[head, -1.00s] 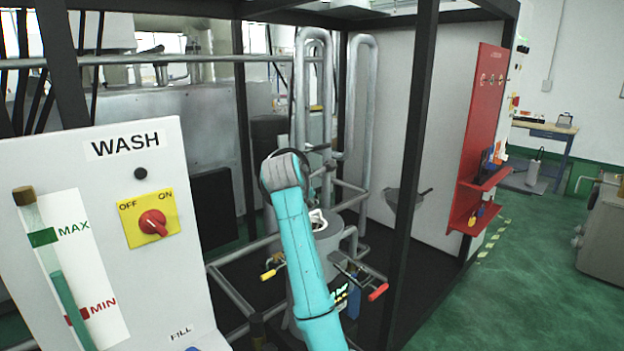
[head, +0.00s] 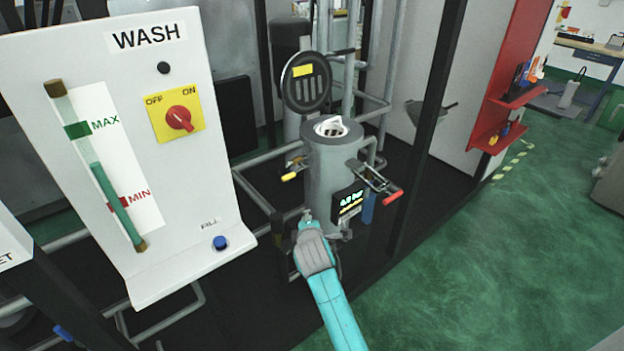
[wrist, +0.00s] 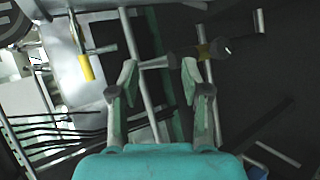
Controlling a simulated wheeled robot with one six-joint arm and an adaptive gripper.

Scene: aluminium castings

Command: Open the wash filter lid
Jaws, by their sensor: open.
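The wash filter is a grey upright cylinder (head: 325,180) in the head view. Its round dark lid (head: 306,83), with a yellow label, stands raised above and behind the rim. The mouth is uncovered and a white filter insert (head: 322,127) shows inside. A yellow-tipped handle (head: 289,177) is on the left side and a red-tipped handle (head: 393,197) on the right. My gripper (head: 307,213) is low in front of the cylinder, apart from the lid. In the wrist view my gripper (wrist: 160,72) is open with nothing between its fingers; a yellow handle (wrist: 86,67) shows left of it.
The white WASH panel (head: 130,180) with a red switch (head: 179,118) stands at left. A dark frame post (head: 428,120) rises to the right of the filter. Pipes (head: 265,150) run around it. Green floor (head: 510,250) is clear at right.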

